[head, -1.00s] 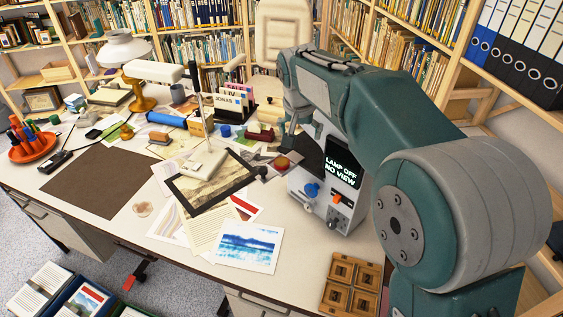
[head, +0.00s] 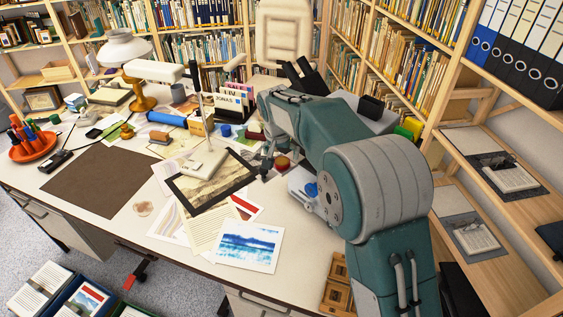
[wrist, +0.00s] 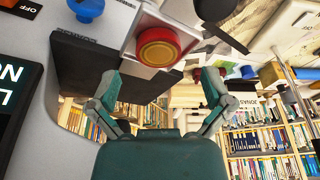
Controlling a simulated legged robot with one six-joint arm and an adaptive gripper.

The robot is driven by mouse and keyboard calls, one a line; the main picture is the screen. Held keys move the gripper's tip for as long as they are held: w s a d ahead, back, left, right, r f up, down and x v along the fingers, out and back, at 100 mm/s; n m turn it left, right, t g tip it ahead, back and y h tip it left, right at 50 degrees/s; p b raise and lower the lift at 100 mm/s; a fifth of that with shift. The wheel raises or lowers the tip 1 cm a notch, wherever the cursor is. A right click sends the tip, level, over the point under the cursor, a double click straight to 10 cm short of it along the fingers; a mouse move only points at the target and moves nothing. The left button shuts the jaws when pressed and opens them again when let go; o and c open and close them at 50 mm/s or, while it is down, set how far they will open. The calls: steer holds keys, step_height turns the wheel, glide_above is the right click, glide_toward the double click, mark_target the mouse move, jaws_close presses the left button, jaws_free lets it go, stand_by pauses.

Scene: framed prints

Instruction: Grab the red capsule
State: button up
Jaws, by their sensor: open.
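A round red piece with a gold top (head: 282,162) sits on the desk, right of the black-framed print. It also shows in the wrist view (wrist: 158,48), on a pale square base. A dark red cylinder (head: 254,135) lies farther back; I cannot tell for certain which is the capsule. My gripper (head: 267,161) hangs low beside the round red piece, partly hidden by my arm. In the wrist view, my gripper (wrist: 160,77) is open and empty. Its fingers are wide apart, with the round red piece between and beyond the tips.
A grey box with a blue knob (head: 311,190) stands close on the right, mostly behind my arm. The framed print (head: 212,184) and loose papers lie left. The brown mat (head: 96,181) at left is bare.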

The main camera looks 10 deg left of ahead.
steer(key=x, duration=0.2)
steer(key=shift+w+f, duration=0.1)
steer(key=shift+f, duration=0.2)
steer(key=c, duration=1.1)
steer(key=shift+c, duration=0.2)
steer(key=shift+r, duration=0.15)
